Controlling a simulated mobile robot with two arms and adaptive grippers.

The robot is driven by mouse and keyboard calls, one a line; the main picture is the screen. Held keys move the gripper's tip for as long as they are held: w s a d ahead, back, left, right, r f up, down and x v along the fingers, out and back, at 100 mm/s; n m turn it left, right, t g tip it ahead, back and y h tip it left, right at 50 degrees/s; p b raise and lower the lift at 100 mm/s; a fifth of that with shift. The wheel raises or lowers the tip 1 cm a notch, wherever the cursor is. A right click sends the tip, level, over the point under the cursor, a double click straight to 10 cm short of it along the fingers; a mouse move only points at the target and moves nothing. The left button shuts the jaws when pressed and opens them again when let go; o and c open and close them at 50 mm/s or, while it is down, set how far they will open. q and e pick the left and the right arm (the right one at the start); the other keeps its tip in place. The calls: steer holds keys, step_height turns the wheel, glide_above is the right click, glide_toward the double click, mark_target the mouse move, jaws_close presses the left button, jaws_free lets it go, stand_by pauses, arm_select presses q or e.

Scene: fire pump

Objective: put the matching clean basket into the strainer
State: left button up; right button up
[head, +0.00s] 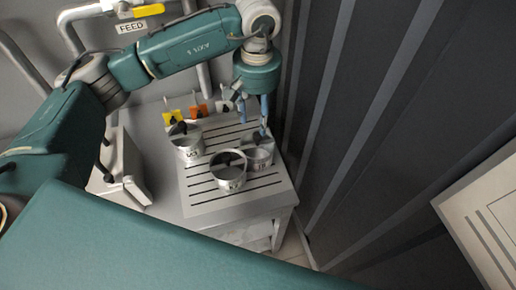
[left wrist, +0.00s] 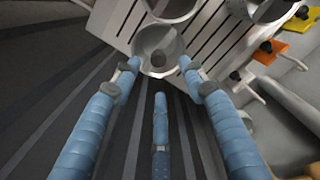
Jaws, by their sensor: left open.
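Three round metal baskets stand close together on a slotted bench top: a left one (head: 188,148), a front one (head: 229,174) and a right one (head: 260,153). Each has a small dark marking on its side, too small to read surely. My left gripper (head: 256,112) points down above the right basket, fingers spread and empty. In the left wrist view that basket (left wrist: 160,38) lies just beyond and between the fingertips (left wrist: 158,72); I cannot tell whether they touch it. I cannot make out the strainer. My right gripper is not in view.
The bench (head: 240,203) has bare slotted room at its front. Yellow (head: 173,117) and orange (head: 198,111) tags stand behind the baskets. A dark ribbed wall (head: 345,130) rises close on the right. Pipes and a FEED label (head: 131,27) are at the back left.

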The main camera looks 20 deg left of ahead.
mark_target(257, 134)
arm_select(q)
step_height(257, 134, down, 3)
steer(key=shift+r+p, duration=0.1)
steer(key=shift+p, duration=0.25)
steer(key=shift+f+p, duration=0.3)
steer(key=f+p, duration=0.2)
steer(key=f, duration=0.1)
steer(key=shift+s+f, duration=0.2)
steer(key=shift+f, duration=0.65)
steer(key=shift+w, duration=0.1)
jaws_close()
